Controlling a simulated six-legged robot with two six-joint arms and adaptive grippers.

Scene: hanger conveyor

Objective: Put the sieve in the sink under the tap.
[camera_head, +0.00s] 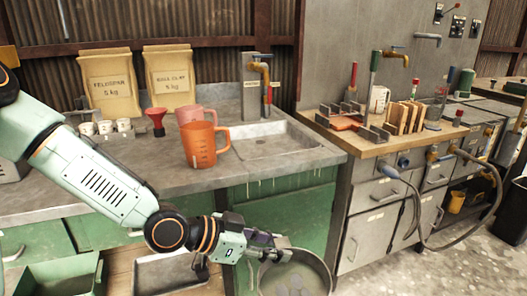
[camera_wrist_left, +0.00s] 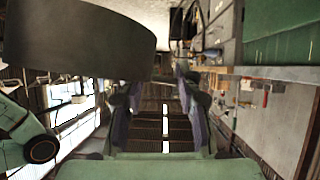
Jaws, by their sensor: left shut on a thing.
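The sieve (camera_head: 322,262) is a round, grey-rimmed pan at the bottom of the head view, in front of the green cabinet and below counter height. Dark round shapes show inside it. My left gripper (camera_head: 272,246) is shut on its edge. In the left wrist view the sieve (camera_wrist_left: 80,42) is a large dark curved wall at upper left, beside the fingers of my left gripper (camera_wrist_left: 153,78). The sink (camera_head: 265,146) is set in the grey counter, above and behind the sieve. The brass tap (camera_head: 262,69) stands at its back. My right gripper is out of view.
A wooden-topped bench (camera_head: 365,148) with tools stands at right.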

